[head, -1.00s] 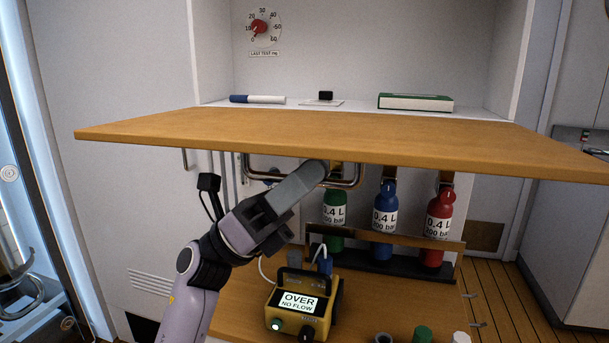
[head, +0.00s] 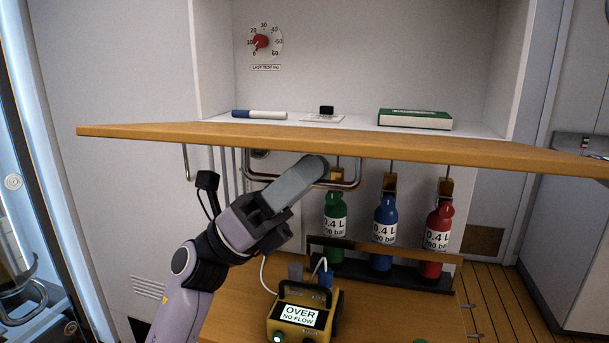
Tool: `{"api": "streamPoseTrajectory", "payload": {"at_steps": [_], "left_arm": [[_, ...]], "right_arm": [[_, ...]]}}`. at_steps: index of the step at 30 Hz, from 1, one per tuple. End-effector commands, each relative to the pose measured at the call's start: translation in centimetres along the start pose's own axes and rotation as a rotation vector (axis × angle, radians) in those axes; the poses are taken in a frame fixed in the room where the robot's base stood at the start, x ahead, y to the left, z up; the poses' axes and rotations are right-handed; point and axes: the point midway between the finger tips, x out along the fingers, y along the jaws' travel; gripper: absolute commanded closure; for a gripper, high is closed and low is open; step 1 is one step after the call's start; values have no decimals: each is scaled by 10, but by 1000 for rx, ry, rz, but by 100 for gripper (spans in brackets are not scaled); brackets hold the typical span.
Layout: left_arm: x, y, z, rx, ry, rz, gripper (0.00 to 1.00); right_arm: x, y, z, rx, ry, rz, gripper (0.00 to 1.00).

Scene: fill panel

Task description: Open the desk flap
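The desk flap (head: 400,143) is a wide wooden board that stands out from the white cabinet at about level, seen nearly edge-on. A metal bar handle (head: 350,183) hangs under its front part. My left gripper (head: 316,166) is under the flap, its fingertip end at the bar and close below the board. Its fingers look like one block from this side, so I cannot tell whether they are open or shut, or whether they touch the flap. My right gripper is not in view.
Below the flap stand green (head: 335,220), blue (head: 384,232) and red (head: 437,238) bottles in a rack. A yellow meter (head: 302,312) sits on the lower wooden surface. A marker (head: 260,115) and a green book (head: 415,119) lie on the shelf behind the flap.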

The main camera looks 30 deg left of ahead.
Motion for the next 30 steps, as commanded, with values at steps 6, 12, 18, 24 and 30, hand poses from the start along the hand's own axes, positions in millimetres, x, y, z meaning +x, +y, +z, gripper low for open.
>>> {"api": "streamPoseTrajectory", "payload": {"at_steps": [6,12,18,24,30], "left_arm": [[-4,-2,-1,1,1,-6,64],[-35,1,-3,1,0,-1,64],[-63,1,-1,0,-2,-1,64],[-72,-1,1,2,-2,-5,64],[-72,-1,2,1,-2,-4,64]], "right_arm": [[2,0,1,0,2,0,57],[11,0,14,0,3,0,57],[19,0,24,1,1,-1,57],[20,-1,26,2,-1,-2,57],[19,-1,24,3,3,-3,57]]}}
